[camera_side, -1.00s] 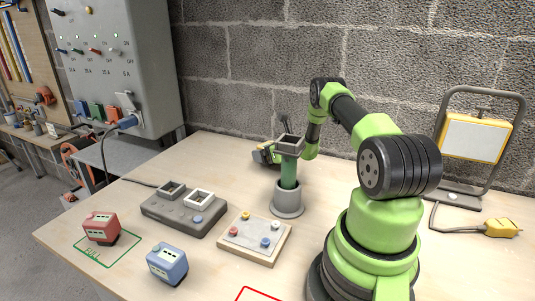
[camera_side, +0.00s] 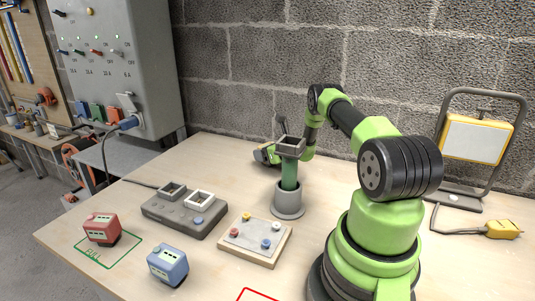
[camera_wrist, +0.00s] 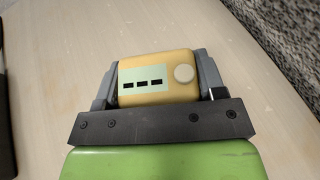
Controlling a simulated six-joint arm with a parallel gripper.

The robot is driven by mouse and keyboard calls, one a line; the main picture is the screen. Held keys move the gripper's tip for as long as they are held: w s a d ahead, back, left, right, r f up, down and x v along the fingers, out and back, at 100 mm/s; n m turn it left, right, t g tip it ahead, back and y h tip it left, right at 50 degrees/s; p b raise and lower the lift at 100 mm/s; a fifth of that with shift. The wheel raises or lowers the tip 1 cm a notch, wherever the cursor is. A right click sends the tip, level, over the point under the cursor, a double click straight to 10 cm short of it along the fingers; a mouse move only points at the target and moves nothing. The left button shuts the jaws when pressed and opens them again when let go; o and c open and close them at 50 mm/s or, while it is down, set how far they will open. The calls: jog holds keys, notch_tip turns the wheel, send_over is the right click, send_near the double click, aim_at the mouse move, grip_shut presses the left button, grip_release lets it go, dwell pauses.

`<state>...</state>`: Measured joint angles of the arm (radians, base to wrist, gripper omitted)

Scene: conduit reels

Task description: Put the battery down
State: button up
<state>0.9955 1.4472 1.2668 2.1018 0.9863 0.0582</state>
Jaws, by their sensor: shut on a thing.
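A yellow battery (camera_wrist: 158,78) is held between the two grey fingers of my gripper (camera_wrist: 160,85) in the wrist view. Its face shows a pale label with dark bars and a round cream button. In the side view my gripper (camera_side: 272,152) is at the back of the table, partly hidden behind the green post with its grey square socket (camera_side: 290,147). Only a little of the battery shows there, and I cannot tell whether it touches the table. A red battery (camera_side: 102,228) stands in a green outline marked FULL, and a blue battery (camera_side: 167,264) stands nearby.
A grey two-bay charger (camera_side: 183,213) and a pale board with coloured knobs (camera_side: 255,242) lie in front of the post's round base (camera_side: 288,204). A work lamp (camera_side: 476,142) stands at the right. Part of a red outline (camera_side: 255,294) shows at the front edge. The block wall is close behind.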

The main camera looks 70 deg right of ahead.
aim_at(265, 145)
jog(key=r, duration=1)
jog(key=shift+w+a+r, duration=0.1)
jog(key=shift+w+a, duration=0.15)
jog(key=shift+a, duration=0.1)
jog(key=w+a+r+n+y, duration=0.15)
jog(key=a+r, duration=0.25)
jog(key=a, duration=0.4)
jog(key=w+a+r+n+t+y, duration=0.1)
jog(key=a+r+n+y, duration=0.1)
jog(key=a+r, duration=0.35)
jog(key=w+a+r+n+y, duration=0.1)
jog(key=a+r+n+y, duration=0.1)
jog(key=a, duration=0.7)
jog(key=s+a+r+n+y, duration=0.1)
jog(key=s+a+r, duration=0.1)
jog(key=a, duration=0.4)
jog(key=s+a+r+n+y, duration=0.1)
jog(key=s+a+y, duration=0.1)
jog(key=s+a, duration=0.2)
jog(key=a, duration=0.3)
jog(key=shift+s+a+r+g, duration=0.2)
jog(key=shift+s+r+g, duration=0.05)
jog(key=shift+r+g, duration=0.1)
jog(key=shift+y, duration=0.25)
